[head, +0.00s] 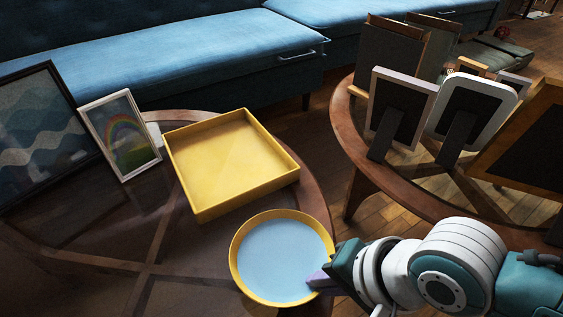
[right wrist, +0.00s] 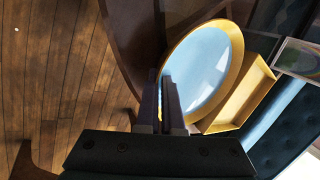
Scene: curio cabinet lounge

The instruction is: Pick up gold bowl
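The gold bowl (head: 282,258) has a gold rim and a pale blue inside. It is at the near right edge of the round wooden table and shows from above, empty. My right gripper (head: 318,281) comes in from the right, with its fingertips at the bowl's right rim. In the right wrist view, the two fingers (right wrist: 166,82) are close together with the rim of the bowl (right wrist: 205,68) at their tips, so the gripper looks shut on the rim. Whether the bowl rests on the table or is just above it, I cannot tell. My left gripper is not in view.
A square yellow tray (head: 232,160) lies just behind the bowl on the table (head: 318,187). A rainbow picture (head: 121,136) and a larger wave picture (head: 38,130) stand at left. A second table (head: 346,122) at right holds several frames. Blue sofas (head: 190,62) stand behind.

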